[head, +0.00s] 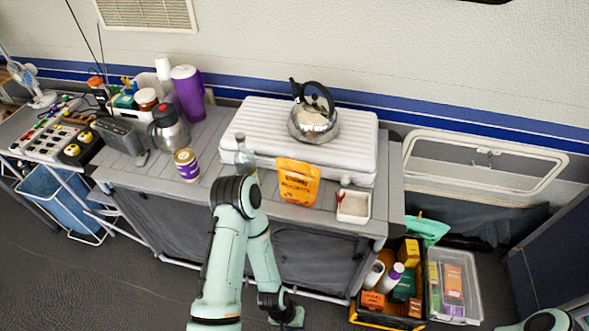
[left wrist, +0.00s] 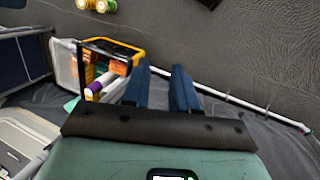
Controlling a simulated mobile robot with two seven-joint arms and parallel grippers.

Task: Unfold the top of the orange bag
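The orange bag (head: 298,184) stands near the front edge of the grey counter (head: 222,174) in the head view, in front of a white ridged cooler. Its upper part looks folded over toward the front, with dark print below. My left arm bends over in front of the counter, and its gripper hangs low near the floor, below and apart from the bag. In the left wrist view my left gripper (left wrist: 161,72) has its two blue fingers apart with nothing between them. The bag is not seen there. My right gripper is out of view.
A kettle (head: 314,122) sits on the cooler (head: 258,112). A clear bottle (head: 244,158) stands left of the bag, a small white tray (head: 354,206) right of it. A can (head: 187,165) is further left. Filled crates (head: 428,310) stand on the floor at right.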

